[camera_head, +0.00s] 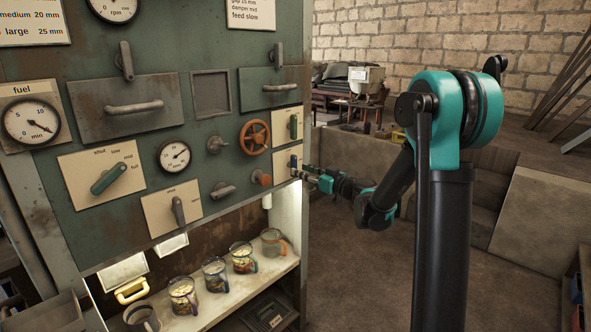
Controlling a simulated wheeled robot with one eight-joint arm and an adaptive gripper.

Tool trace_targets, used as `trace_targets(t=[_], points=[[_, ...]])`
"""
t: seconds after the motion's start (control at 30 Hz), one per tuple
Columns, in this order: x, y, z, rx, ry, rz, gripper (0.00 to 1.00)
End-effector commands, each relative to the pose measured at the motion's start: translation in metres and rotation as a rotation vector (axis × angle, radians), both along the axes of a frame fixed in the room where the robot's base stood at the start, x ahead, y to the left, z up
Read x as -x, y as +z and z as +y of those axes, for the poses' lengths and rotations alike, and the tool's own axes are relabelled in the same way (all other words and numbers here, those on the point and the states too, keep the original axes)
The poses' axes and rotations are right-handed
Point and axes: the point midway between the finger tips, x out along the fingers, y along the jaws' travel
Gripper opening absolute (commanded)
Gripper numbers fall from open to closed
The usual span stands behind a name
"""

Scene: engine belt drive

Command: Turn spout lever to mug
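A small dark blue lever (293,162) sits on a cream plate (281,166) at the right edge of the green panel. Its label is too small to read, so I cannot tell for sure that it is the spout lever. My gripper (303,174) is at the panel's right edge, close to this lever's lower end. I cannot tell whether it touches the lever or whether its fingers are open. Several glass mugs (243,258) stand in a row on the shelf under the panel. A short white spout (267,201) hangs below the panel above the mugs' right end.
The panel also carries a green lever (294,127), an orange handwheel (255,138), a teal lever (109,178) and a grey lever (178,210). An orange-brown knob (262,178) lies left of my gripper. The floor (345,270) right of the panel is clear.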

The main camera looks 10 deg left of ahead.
Motion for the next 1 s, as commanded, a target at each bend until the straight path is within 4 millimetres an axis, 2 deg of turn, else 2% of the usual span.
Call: trace_targets(t=[0.1,0.23,0.67,0.93,1.0], points=[[-0.012,0.0,0.016,0.0,0.002,0.0,0.38],[-0.02,0.0,0.026,0.0,0.001,0.0,0.38],[-0.025,0.0,0.032,0.0,0.0,0.0,0.37],[-0.024,0.0,0.032,0.0,0.0,0.0,0.03],[-0.024,0.0,0.032,0.0,0.0,0.0,0.0]])
